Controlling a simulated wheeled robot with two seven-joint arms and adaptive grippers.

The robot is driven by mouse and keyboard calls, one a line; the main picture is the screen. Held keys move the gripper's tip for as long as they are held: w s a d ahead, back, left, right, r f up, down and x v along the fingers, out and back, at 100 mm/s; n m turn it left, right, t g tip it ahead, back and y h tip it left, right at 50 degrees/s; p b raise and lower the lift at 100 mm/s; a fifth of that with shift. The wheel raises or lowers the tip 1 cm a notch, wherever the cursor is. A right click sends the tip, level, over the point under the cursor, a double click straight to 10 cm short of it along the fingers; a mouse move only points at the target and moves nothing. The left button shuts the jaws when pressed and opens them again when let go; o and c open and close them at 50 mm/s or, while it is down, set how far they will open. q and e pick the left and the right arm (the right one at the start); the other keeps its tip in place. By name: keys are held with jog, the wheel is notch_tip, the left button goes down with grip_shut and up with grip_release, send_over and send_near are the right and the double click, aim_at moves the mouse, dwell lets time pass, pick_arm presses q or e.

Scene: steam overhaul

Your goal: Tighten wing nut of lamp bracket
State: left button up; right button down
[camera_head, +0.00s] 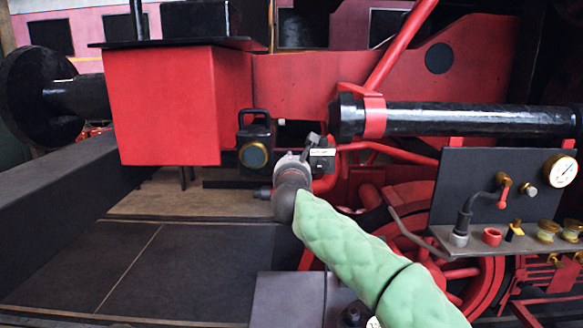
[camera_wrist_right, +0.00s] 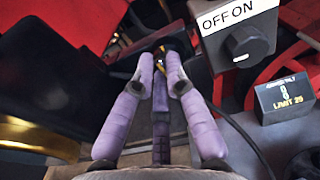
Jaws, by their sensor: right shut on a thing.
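The black lamp (camera_head: 255,145) with a brass-ringed lens hangs by the red engine frame in the head view. Its brass ring (camera_wrist_right: 35,138) shows at the left edge of the right wrist view. My right gripper (camera_wrist_right: 160,60) has purple fingers closed together at a small brass piece, which looks like the wing nut (camera_wrist_right: 160,72). The fingertips cover most of the nut and the bracket, so the nut's angle cannot be told. In the head view, my right arm's wrist hides the fingers, just right of the lamp. My left gripper is out of view.
A switch box (camera_wrist_right: 240,42) marked OFF ON sits close to the right of the fingers; it also shows in the head view (camera_head: 321,158). A small label plate (camera_wrist_right: 285,98) is below it. A panel (camera_head: 475,178) with gauge and handle stands at right.

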jog(key=shift+f+m, duration=0.35)
jog(key=shift+m, duration=0.15)
jog(key=c, duration=1.3)
grip_release()
jog(key=shift+o, duration=0.3)
jog(key=shift+r, duration=0.2)
jog(key=shift+s+r, duration=0.1)
jog(key=shift+s, duration=0.05)
jog(key=s, duration=1.1)
jog(key=shift+s, duration=0.35)
